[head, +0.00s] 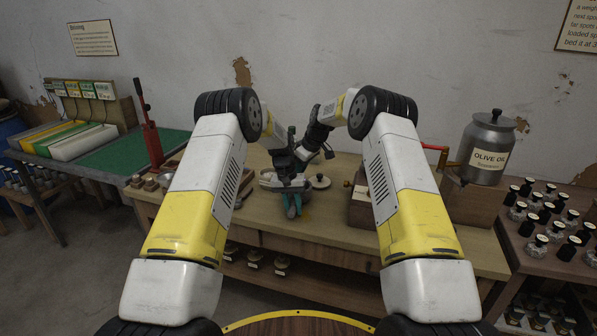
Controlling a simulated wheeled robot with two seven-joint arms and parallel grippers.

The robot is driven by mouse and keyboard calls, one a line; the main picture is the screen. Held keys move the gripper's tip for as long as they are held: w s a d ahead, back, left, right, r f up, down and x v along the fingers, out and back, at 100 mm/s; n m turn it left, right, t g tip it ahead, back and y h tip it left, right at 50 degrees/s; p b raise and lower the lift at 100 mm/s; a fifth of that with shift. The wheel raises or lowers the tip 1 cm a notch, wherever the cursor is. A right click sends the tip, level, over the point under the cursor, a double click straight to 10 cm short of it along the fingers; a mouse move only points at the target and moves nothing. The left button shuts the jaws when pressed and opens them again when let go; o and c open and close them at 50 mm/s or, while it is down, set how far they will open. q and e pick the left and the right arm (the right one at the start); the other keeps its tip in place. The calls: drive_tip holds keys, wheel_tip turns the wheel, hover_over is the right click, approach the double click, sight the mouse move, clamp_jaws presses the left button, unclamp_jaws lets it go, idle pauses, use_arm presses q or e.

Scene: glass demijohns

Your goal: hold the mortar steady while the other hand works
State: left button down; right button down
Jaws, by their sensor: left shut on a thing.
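The mortar (267,180) is a pale bowl on the wooden bench, at the middle of the head view. It is largely hidden behind my left gripper. My right gripper (324,150) is dark and small in the view, just right of and behind the left one. Its fingertips are too hidden to tell whether they are open or hold anything.
A small round pale lid (319,182) lies right of the mortar. A wooden box (361,205) stands further right, partly behind my right arm. An olive oil can (487,148) stands at the right. A red lever press (152,140) is at the left.

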drive_tip(key=shift+s, duration=0.15)
drive_tip(key=shift+s+a, duration=0.1)
drive_tip(key=shift+s, duration=0.15)
drive_tip(key=shift+w+f, duration=0.1)
drive_tip(key=shift+w, duration=0.1)
drive_tip(key=shift+w, duration=0.2)
drive_tip(key=shift+r, duration=0.75)
drive_tip(key=shift+f, duration=0.1)
